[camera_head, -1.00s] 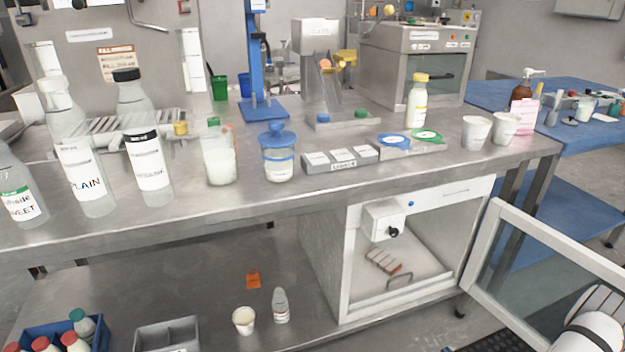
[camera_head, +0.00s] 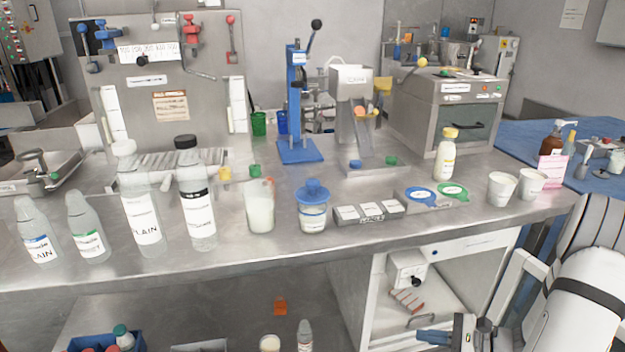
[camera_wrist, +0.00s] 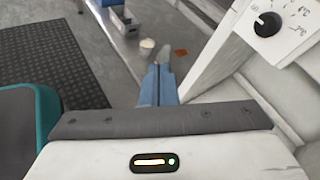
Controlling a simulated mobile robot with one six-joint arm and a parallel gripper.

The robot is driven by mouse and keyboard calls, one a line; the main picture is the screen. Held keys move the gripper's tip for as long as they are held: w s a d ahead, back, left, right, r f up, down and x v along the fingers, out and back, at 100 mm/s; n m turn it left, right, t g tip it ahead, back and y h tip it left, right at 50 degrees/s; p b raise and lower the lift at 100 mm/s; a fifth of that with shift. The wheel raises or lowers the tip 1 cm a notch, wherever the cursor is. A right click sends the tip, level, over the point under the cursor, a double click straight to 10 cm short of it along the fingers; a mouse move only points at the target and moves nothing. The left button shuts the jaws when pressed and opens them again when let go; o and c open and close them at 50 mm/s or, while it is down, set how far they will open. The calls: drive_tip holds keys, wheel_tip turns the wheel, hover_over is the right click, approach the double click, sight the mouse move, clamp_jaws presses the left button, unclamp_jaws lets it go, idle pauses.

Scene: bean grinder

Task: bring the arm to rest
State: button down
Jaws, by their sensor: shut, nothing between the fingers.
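My gripper (camera_head: 432,337) is at the bottom right of the head view, in front of the open cabinet under the counter. My white arm reaches in from the right edge. In the wrist view, the blue fingers of my gripper (camera_wrist: 158,84) are together with nothing between them. The gripper hangs low, beside the white cabinet with its dial (camera_wrist: 267,24).
The steel counter (camera_head: 330,250) holds several bottles, jars and cups near its front edge. The cabinet's open interior (camera_head: 440,290) lies right beside my gripper. On the lower shelf stand a cup (camera_head: 270,343) and a small bottle (camera_head: 304,335). A dark floor mat (camera_wrist: 55,55) lies clear.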

drive_tip(key=s+a+r+n+g+h+p, duration=0.1)
drive_tip(key=s+a+r+n+h+p, duration=0.3)
drive_tip(key=r, duration=0.9)
drive_tip(key=s+a+r+n+g+h+p, duration=0.1)
drive_tip(key=s+a+r+n+h+p, duration=0.3)
drive_tip(key=r+n+p, duration=0.5)
drive_tip(key=s+a+r+n+g+h+p, duration=0.2)
drive_tip(key=s+a+r+n+h+p, duration=0.2)
drive_tip(key=r, duration=1.5)
drive_tip(key=shift+s+a+r+n+p, duration=0.2)
drive_tip(key=shift+s+a+n+p, duration=0.2)
drive_tip(key=shift+s+n+p, duration=0.8)
drive_tip(key=shift+w+p, duration=0.25)
drive_tip(key=shift+p, duration=0.05)
